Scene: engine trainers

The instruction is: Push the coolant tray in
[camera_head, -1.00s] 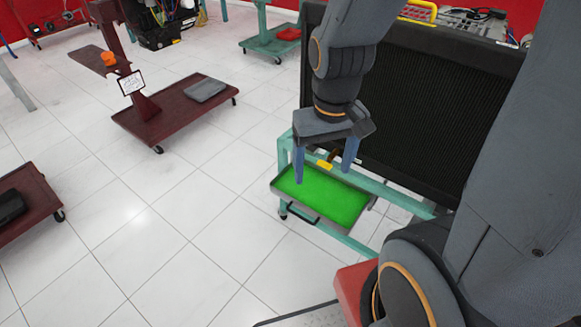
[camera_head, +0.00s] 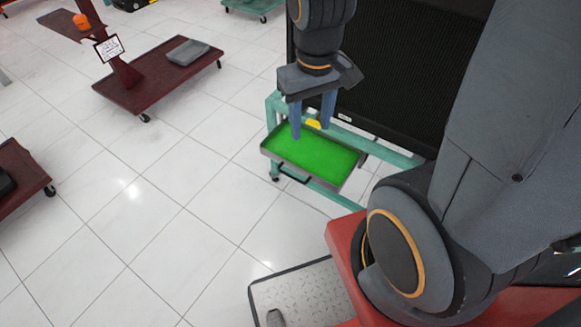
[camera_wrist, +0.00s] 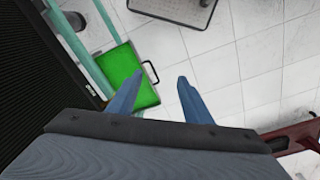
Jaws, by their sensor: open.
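The coolant tray (camera_head: 312,158) is a shallow metal tray with bright green inside and a dark handle (camera_head: 294,176) on its front side. It sits low in a teal wheeled frame (camera_head: 400,160) and sticks out from it toward the left. My gripper (camera_head: 311,132) is open and empty, with its blue fingers pointing down; in the head view they overlap the tray's far part. In the wrist view the tray (camera_wrist: 130,72) lies beyond the left finger, which hides part of it. The gripper (camera_wrist: 158,88) appears above the tray, not visibly touching it.
A large black radiator (camera_head: 390,70) stands upright on the teal frame behind the tray. A dark red wheeled stand (camera_head: 160,75) is at upper left, another (camera_head: 25,180) at the left edge. White tiled floor (camera_head: 190,220) left of the tray is clear.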

